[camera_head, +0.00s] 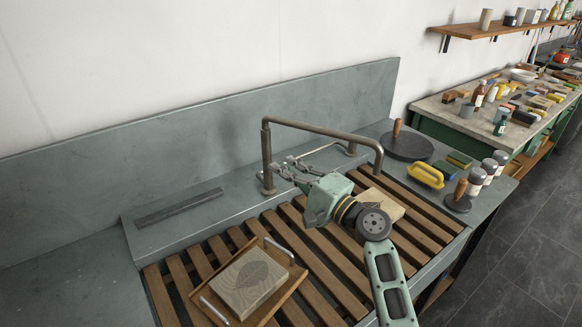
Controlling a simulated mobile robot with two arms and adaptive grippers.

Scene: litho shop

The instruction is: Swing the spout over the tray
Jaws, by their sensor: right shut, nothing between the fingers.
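The spout (322,132) is a bare metal pipe. It rises from a post at the back of the sink, runs right and bends down at its right end, over the right part of the wooden slats. The tray (207,303) is wooden with metal handles and lies on the slats at front left, holding a pale block with a leaf picture (249,281). The spout's end is well to the right of the tray. My right gripper (283,167) is shut and empty, its tips just right of the spout's post; contact cannot be told. My left gripper is out of view.
A second pale slab (377,205) lies on the slats, partly behind my right arm. A dark round disc with a handle (405,147), a yellow-handled tool (426,176) and bottles (476,181) stand at right. Free slats (316,262) lie right of the tray.

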